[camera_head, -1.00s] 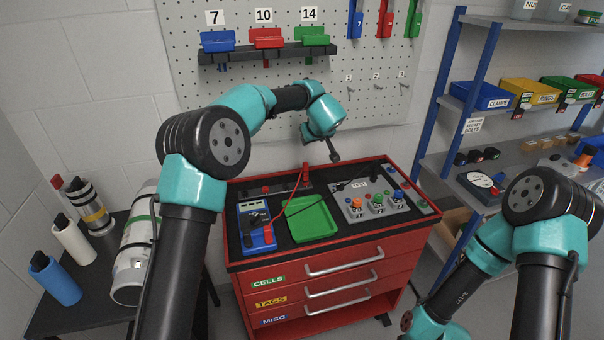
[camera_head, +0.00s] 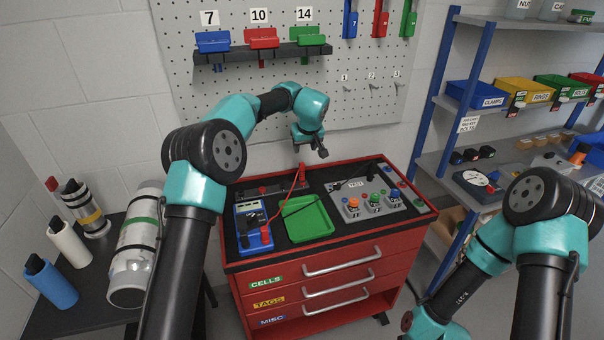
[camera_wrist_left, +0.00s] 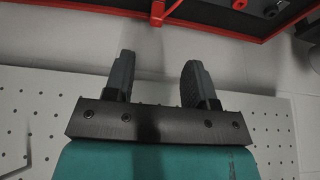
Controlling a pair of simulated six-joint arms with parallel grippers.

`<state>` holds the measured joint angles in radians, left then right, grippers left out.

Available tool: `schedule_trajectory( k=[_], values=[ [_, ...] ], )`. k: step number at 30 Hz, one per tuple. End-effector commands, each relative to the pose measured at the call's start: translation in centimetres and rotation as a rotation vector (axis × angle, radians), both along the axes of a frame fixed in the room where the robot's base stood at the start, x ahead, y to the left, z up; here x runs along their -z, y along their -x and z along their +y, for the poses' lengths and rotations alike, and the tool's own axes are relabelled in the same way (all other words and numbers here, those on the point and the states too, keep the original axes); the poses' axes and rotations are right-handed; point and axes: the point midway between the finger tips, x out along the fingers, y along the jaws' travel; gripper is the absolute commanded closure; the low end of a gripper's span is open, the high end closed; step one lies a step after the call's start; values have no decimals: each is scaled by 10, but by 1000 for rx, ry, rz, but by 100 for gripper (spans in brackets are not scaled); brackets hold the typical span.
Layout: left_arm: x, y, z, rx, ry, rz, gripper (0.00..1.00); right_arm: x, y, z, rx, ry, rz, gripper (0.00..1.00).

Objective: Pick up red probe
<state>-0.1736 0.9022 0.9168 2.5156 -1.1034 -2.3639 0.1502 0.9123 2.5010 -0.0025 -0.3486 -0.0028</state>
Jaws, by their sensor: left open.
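The red probe (camera_head: 302,172) stands upright at the back edge of the red tool cart, with a red lead curving down from it to the blue multimeter (camera_head: 251,226). A red upright piece at the cart edge, apparently the probe, shows at the top of the left wrist view (camera_wrist_left: 158,12). My left gripper (camera_head: 320,151) is above and behind the cart's back edge, a little right of the probe and apart from it. In the left wrist view its two fingers (camera_wrist_left: 157,70) are spread with nothing between them. My right gripper is out of view.
A green tray (camera_head: 307,219) lies on the cart top beside the multimeter. A grey test panel (camera_head: 372,207) with coloured knobs is to its right. The pegboard (camera_head: 270,95) with a bin shelf stands close behind my left gripper.

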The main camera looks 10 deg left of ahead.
Motion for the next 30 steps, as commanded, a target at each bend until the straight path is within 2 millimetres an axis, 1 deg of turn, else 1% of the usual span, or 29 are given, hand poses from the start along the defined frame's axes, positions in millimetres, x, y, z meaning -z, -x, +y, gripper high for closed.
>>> schedule_trajectory(
  k=[1,6,15,19,30],
  values=[
    [10,-3,1,-1,-1,3,49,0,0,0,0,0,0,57],
    [37,-13,6,-1,0,4,49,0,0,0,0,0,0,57],
    [80,-30,14,-1,1,1,49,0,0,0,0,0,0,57],
    [87,-33,15,-1,0,-1,49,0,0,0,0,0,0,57],
    [90,-34,15,0,0,0,49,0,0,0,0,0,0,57]
  ],
)
